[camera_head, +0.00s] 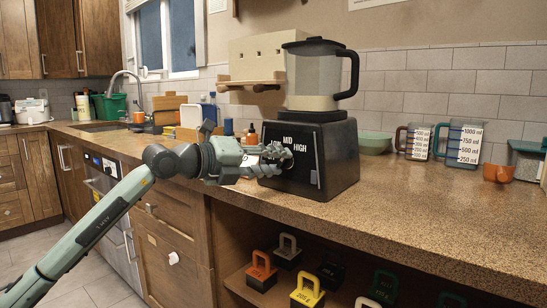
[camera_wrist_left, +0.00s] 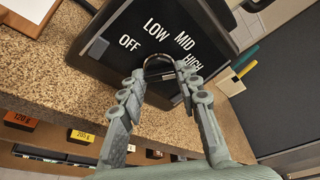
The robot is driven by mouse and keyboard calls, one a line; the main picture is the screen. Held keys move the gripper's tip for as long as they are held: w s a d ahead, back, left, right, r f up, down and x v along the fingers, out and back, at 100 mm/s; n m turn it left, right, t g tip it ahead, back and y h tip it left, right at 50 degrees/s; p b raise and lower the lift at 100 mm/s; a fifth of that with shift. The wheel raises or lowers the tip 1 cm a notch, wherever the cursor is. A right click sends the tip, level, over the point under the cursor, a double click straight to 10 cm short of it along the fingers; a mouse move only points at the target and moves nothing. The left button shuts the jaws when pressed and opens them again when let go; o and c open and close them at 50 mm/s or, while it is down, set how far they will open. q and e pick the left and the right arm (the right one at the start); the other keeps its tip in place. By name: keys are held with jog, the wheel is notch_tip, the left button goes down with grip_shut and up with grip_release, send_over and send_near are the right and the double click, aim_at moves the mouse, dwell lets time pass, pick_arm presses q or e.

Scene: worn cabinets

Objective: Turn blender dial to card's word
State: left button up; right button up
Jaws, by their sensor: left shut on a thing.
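The blender (camera_head: 318,115) stands on the counter with a clear jar, dark lid and black base. Its front panel (camera_wrist_left: 112,45) carries the words OFF, LOW, MID and HIGH in the left wrist view. My left gripper (camera_head: 277,160) is at this panel, with its fingers (camera_wrist_left: 160,76) closed on the dial (camera_wrist_left: 158,62). Only the dial's shiny curved rim shows between the fingertips; I cannot tell which word it points to. A pale card-like piece with a wooden edge (camera_wrist_left: 30,9) lies beside the base; no word on it is readable. My right gripper is not in view.
Measuring jugs (camera_head: 463,146), a green bowl (camera_head: 375,143) and an orange cup (camera_head: 496,173) stand right of the blender. A wooden wall shelf (camera_head: 252,84) is behind it. Coloured weights (camera_head: 307,289) sit on the open shelf below. The counter front at right is clear.

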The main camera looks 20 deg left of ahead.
pick_arm(q)
jog(key=shift+m+y, duration=0.4)
jog(key=shift+m, duration=0.4)
jog(key=shift+d+r+m+y+b, duration=0.1)
jog(key=shift+m+y+b, duration=0.3)
jog(key=shift+m, duration=0.7)
jog(key=shift+m+y+b, duration=0.3)
jog(key=shift+m+y, duration=0.1)
jog(key=shift+m, duration=0.3)
jog(key=shift+s+d+m+y+b, duration=0.1)
jog(key=shift+m+y+b, duration=0.3)
jog(key=shift+m+b, duration=0.5)
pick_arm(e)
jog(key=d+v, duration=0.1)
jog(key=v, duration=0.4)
pick_arm(q)
jog(key=shift+m+y, duration=0.4)
jog(key=shift+m, duration=0.4)
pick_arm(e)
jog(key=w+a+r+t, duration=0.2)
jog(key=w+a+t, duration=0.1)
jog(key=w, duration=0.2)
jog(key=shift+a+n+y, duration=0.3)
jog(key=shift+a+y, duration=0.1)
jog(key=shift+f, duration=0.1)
pick_arm(q)
jog(key=o, duration=1.1)
jog(key=shift+t, duration=0.3)
